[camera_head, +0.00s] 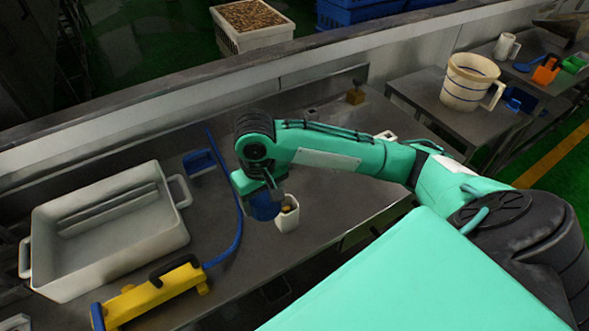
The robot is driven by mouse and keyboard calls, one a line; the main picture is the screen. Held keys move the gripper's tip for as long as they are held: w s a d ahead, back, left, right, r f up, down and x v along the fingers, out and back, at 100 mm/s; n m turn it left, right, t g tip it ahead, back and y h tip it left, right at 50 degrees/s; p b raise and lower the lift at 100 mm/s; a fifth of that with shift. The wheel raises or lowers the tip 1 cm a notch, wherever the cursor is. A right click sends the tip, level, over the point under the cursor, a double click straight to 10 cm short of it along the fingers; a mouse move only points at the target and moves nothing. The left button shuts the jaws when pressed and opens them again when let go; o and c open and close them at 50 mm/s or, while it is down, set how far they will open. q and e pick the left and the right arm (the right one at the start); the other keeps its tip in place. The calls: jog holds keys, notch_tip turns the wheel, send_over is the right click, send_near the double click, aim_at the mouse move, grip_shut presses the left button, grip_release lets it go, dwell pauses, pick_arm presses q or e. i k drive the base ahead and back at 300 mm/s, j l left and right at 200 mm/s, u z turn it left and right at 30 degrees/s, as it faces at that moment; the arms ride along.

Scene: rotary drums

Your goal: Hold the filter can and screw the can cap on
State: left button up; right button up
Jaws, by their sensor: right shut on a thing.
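My right gripper (272,190) hangs over the grey bench at the middle of the camera_head view. It is shut on a round blue piece (264,206), which looks like the can cap. A small white container (287,219), which looks like the filter can, stands on the bench just right of the blue piece. Its top is open and something brownish shows inside. The blue piece is beside the container, not on its top; whether they touch I cannot tell. My left gripper is not in view.
A large white tub (110,262) stands on the bench at left. A yellow tool (155,293) with a blue hose (236,230) lies in front of it. A blue item (199,161) lies behind. A white bucket (470,82) stands on the right-hand table. Bench right of the container looks clear.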

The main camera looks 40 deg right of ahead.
aim_at(286, 223)
jog(key=k+l+u, duration=0.15)
jog(key=l, duration=0.25)
jog(key=k+l+u, duration=0.1)
jog(key=l, duration=0.3)
jog(key=k+l+u, duration=0.15)
jog(key=l, duration=0.25)
jog(key=k+l+u, duration=0.15)
jog(key=l, duration=0.2)
